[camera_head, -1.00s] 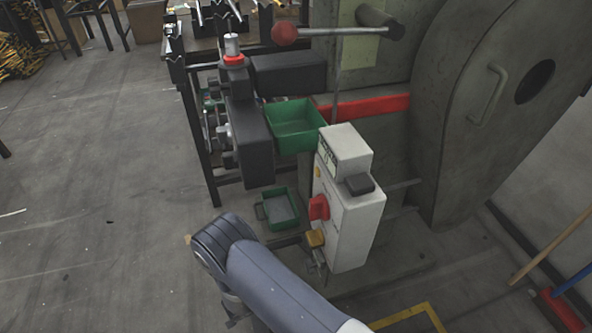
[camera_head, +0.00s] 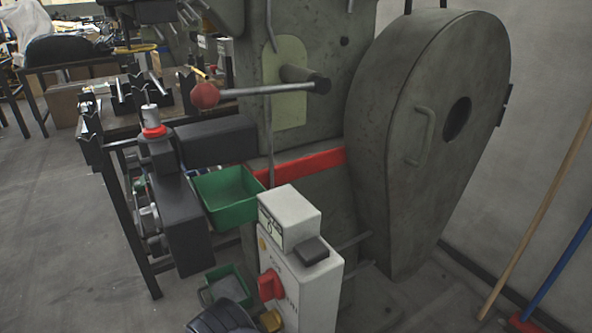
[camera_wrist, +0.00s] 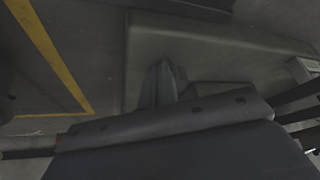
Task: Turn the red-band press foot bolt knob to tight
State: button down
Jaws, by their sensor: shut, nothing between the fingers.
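The red-band press (camera_head: 340,215) is a large grey-green machine with a red stripe (camera_head: 300,166) across its body. Its lower foot is partly hidden behind the white control box (camera_head: 315,290), and I cannot make out the foot bolt knob in either view. In the wrist view, my gripper (camera_wrist: 164,68) appears as dark narrow fingers, shut and empty. They point over a grey-green base surface (camera_wrist: 220,40), with no knob between or clearly beside them. In the head view only a dark piece of my arm shows at the bottom edge.
The control box carries a red switch (camera_head: 270,284). Green bins (camera_head: 228,205) and a dark fixture (camera_head: 185,225) stand left of it. A lever with a red ball (camera_head: 205,95) sticks out above. A broom (camera_head: 540,200) leans at right. Yellow floor tape (camera_wrist: 50,50) shows in the wrist view.

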jog(key=shift+w+d, duration=0.1)
jog(key=shift+w, duration=0.2)
dwell(0.4)
jog(key=shift+w+b, duration=0.1)
jog(key=shift+b, duration=0.95)
jog(key=shift+a, duration=0.2)
jog(key=shift+s+a+r, duration=0.1)
jog(key=shift+s, duration=0.25)
notch_tip(320, 180, up, 6)
jog(key=p, duration=0.4)
jog(key=shift+s, duration=0.1)
